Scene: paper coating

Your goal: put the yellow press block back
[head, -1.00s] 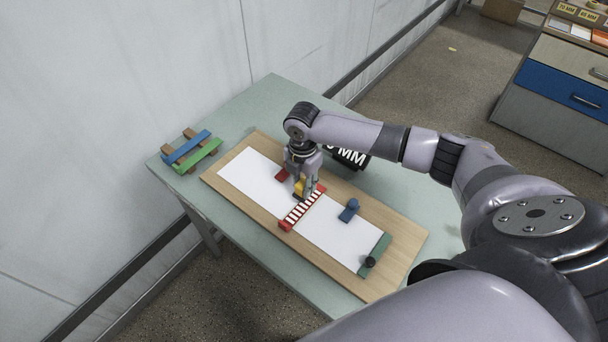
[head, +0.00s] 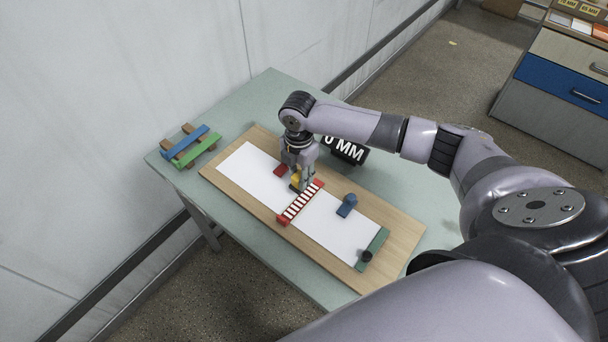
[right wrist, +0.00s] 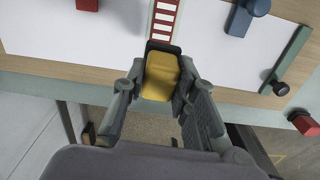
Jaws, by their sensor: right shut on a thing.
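The yellow press block (head: 296,179) is in my right gripper (head: 298,183), over the white sheet (head: 345,226) on the wooden board, beside the red-and-white striped ladder-like piece (head: 300,203). In the right wrist view the yellow block (right wrist: 160,77) sits between the fingers of my right gripper (right wrist: 158,88), with a dark base at its far end near the striped piece (right wrist: 164,22). I cannot tell whether the block touches the sheet. My left gripper is not in view.
A blue block (head: 346,206) and a green bar with a dark knob (head: 374,247) are on the board (head: 405,238). A red block (head: 281,169) is near my gripper. A black "MM" sign (head: 345,150) stands behind. Blue and green strips lie on a wooden rack (head: 190,146) at left.

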